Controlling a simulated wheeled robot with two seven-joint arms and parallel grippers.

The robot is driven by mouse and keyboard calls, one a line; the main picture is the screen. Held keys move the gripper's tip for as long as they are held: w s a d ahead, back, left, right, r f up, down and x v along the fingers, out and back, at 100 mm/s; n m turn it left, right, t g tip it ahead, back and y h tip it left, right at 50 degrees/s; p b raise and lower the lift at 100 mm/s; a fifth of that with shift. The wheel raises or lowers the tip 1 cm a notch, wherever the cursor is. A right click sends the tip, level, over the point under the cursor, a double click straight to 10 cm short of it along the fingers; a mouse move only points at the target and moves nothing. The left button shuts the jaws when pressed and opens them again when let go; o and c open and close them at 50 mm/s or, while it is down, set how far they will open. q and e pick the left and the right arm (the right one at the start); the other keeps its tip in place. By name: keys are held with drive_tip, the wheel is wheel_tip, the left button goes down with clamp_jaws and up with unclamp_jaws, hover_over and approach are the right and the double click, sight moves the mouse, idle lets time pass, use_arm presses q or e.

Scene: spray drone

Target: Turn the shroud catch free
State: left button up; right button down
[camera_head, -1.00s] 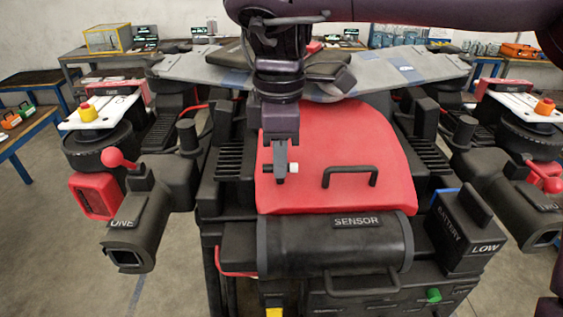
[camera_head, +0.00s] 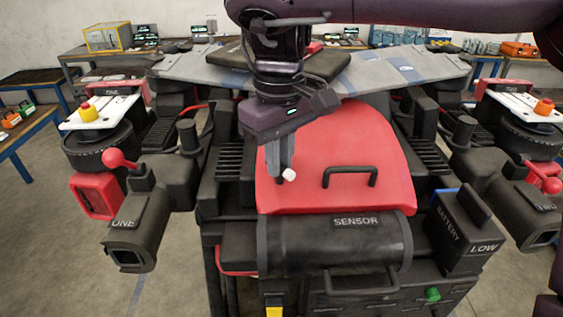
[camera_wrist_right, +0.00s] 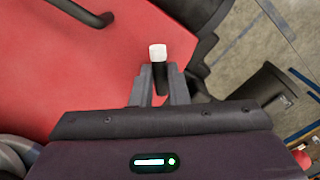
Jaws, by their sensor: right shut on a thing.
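The red shroud (camera_head: 345,150) with its black bar handle (camera_head: 349,171) lies in the middle of the machine, behind the black SENSOR cylinder. The shroud catch, a small piece with a white tip (camera_head: 289,175), sits at the shroud's left front part. My right gripper (camera_head: 281,168) points down and is shut on the catch. The shroud (camera_wrist_right: 80,75) lies under the gripper there. My left gripper is not in view.
The SENSOR cylinder (camera_head: 335,245) is in front of the shroud, with the BATTERY block (camera_head: 463,232) to its right. Black arms with nozzles (camera_head: 133,235) stand at both sides. A grey panel (camera_head: 400,70) spans the back. Workbenches line the wall.

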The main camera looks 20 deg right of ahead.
drive_tip(key=m, duration=0.4)
drive_tip(key=shift+m, duration=0.3)
drive_tip(key=m, duration=0.3)
drive_tip(key=shift+b, duration=0.35)
drive_tip(key=c, duration=1.3)
unclamp_jaws()
